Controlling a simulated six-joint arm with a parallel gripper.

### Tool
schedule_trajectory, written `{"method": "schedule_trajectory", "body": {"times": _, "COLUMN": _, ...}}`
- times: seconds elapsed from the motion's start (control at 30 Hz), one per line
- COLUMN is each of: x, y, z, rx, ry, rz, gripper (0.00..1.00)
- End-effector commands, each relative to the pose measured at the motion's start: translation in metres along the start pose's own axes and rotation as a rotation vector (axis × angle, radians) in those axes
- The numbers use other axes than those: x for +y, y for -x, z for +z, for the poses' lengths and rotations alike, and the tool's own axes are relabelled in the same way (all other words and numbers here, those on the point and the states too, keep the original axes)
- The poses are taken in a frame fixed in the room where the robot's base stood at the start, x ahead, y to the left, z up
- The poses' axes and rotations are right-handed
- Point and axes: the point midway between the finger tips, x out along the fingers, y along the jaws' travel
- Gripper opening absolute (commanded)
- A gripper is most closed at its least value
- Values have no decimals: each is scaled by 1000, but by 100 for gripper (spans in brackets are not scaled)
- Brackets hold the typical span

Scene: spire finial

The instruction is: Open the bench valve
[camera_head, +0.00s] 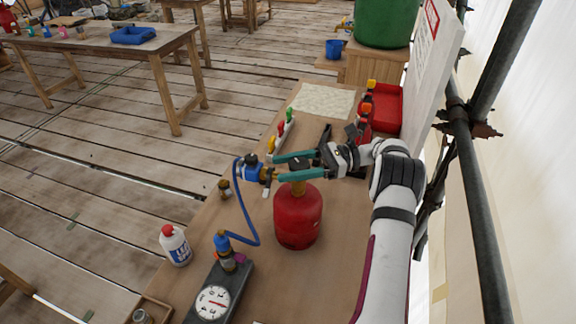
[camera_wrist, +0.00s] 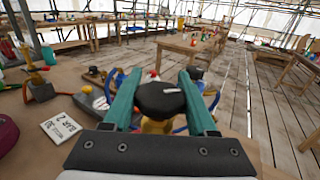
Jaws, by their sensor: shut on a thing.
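The bench valve shows as a black round knob (camera_wrist: 160,98) with a white mark on top, above a brass body (camera_wrist: 157,127). My gripper (camera_wrist: 158,92) has its two teal fingers on either side of the knob, shut on it. In the head view my gripper (camera_head: 276,168) reaches left above the red gas cylinder (camera_head: 298,217), beside a brass and blue fitting (camera_head: 250,170). The fingers partly hide the cylinder's brass top. A blue hose (camera_head: 243,212) runs from this fitting to the gauge block (camera_head: 215,298).
A white bottle with a red cap (camera_head: 175,246) stands near the bench's left edge. A small brass fitting (camera_head: 224,188) stands behind it. A rack with coloured handles (camera_head: 281,135) and a red bin (camera_head: 383,106) lie farther back. A scaffold pole (camera_head: 470,190) is close on the right.

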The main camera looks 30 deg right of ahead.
Motion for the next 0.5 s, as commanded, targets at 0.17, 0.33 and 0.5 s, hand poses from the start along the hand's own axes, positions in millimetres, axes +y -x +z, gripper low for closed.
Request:
{"method": "schedule_trajectory", "body": {"times": 0.17, "x": 0, "y": 0, "z": 0, "rx": 0, "ry": 1, "rz": 4, "gripper": 2}}
{"method": "schedule_trajectory", "body": {"times": 0.33, "x": 0, "y": 0, "z": 0, "rx": 0, "ry": 1, "rz": 3, "gripper": 2}}
{"method": "schedule_trajectory", "body": {"times": 0.5, "x": 0, "y": 0, "z": 0, "rx": 0, "ry": 1, "rz": 3, "gripper": 79}}
